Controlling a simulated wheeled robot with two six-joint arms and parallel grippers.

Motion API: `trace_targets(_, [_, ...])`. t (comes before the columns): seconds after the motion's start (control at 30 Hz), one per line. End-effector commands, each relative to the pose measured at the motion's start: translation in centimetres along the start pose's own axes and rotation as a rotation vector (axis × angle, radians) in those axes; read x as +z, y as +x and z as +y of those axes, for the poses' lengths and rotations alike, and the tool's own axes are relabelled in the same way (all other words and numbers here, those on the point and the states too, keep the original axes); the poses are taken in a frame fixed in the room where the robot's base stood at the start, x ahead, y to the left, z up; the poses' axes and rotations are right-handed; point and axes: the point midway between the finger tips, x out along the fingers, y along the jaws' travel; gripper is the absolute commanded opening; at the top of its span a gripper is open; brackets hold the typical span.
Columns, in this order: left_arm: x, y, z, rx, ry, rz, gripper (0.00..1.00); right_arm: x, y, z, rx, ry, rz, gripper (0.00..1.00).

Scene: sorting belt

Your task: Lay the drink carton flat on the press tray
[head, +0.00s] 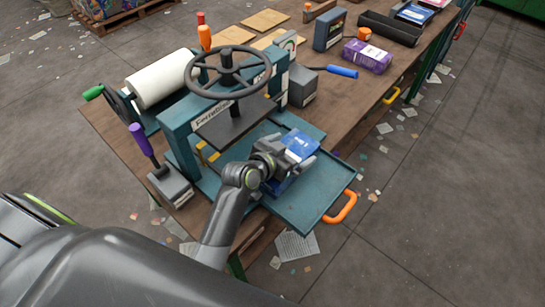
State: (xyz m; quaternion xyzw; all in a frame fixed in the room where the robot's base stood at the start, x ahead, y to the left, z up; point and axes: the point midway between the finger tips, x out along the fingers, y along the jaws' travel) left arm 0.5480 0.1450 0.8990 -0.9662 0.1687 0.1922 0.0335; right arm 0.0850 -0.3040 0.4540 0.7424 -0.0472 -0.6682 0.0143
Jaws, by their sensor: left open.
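A blue carton with pale print (300,144), which looks like the drink carton, lies on the teal press tray (322,197). My left gripper (294,163) is open right at the carton, over the tray. The gripper hides the carton's near part, so I cannot tell whether the fingers touch it. The tray is pulled out in front of the press, with an orange handle (341,208) at its outer end. The press has a dark handwheel (228,73) on top and a dark plate (236,119) above the tray's inner end. My right gripper is out of view.
A white roller (162,79) and a purple-handled lever (143,141) stand left of the press. A blue-handled tool (340,71), a purple pack (367,56) and a dark grey-blue box (329,29) are behind it. The tray's near right part is bare.

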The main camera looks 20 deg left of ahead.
Motion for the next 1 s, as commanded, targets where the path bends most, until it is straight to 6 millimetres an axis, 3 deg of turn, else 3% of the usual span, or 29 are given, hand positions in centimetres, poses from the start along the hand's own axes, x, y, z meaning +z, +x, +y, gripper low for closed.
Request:
trace_targets(0.17, [0.1, -2.3, 0.0, -0.002, 0.0, 0.0, 1.0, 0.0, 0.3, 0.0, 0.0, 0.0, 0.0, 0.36])
trace_targets(0.8, [0.2, -14.0, 0.0, -0.001, 0.002, -0.002, 1.0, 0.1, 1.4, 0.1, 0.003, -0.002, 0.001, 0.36])
trace_targets(1.0, [0.1, -16.3, 0.0, 0.0, 0.002, -0.001, 1.0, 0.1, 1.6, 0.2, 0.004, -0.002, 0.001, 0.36])
